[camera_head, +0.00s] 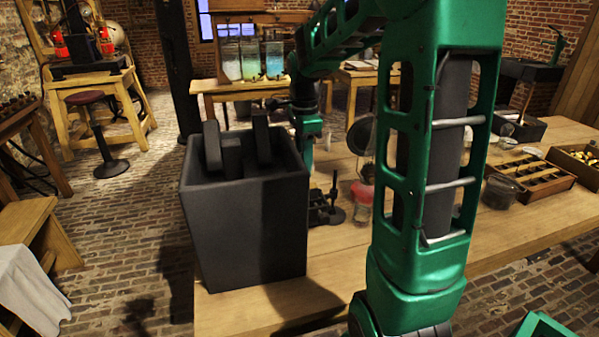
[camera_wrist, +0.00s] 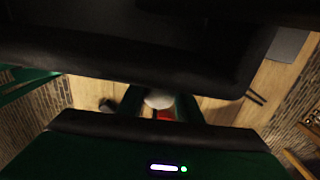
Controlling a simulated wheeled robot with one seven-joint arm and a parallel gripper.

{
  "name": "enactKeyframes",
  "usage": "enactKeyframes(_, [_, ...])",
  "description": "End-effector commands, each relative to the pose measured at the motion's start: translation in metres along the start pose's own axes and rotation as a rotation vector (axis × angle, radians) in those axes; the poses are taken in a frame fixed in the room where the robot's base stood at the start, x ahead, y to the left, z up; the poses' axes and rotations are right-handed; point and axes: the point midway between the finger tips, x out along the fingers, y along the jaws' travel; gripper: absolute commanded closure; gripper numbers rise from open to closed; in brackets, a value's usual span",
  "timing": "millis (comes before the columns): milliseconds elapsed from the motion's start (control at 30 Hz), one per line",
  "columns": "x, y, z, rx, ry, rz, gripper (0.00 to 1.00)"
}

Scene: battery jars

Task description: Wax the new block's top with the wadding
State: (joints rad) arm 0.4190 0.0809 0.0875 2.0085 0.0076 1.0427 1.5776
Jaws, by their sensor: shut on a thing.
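My gripper (camera_wrist: 160,104) is between its two green fingers in the wrist view, shut on a pale, rounded thing that looks like the wadding (camera_wrist: 160,98). In the head view my green wrist (camera_head: 308,125) hangs at the far right corner of a tall dark open box (camera_head: 245,235); the fingertips are hidden there. Dark upright pieces (camera_head: 212,146) stick up inside the box, another (camera_head: 262,137) at its right. I cannot tell which one is the new block, or see wax on any top. A large dark shape fills the top of the wrist view.
The box stands at the left end of the wooden table (camera_head: 340,270). A small black stand (camera_head: 325,208), a red-based jar (camera_head: 362,192) and a glass jar (camera_head: 500,190) stand to its right. A compartment tray (camera_head: 530,175) lies farther right. My arm hides part of the table.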

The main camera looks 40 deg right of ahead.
Motion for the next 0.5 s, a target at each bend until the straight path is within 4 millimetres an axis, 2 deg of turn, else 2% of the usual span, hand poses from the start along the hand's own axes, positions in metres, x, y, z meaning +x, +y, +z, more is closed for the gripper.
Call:
enactKeyframes(300, [-0.028, 0.000, -0.003, 0.004, 0.000, 0.000, 0.89])
enactKeyframes(500, [-0.034, 0.000, -0.003, 0.004, 0.000, -0.001, 0.89])
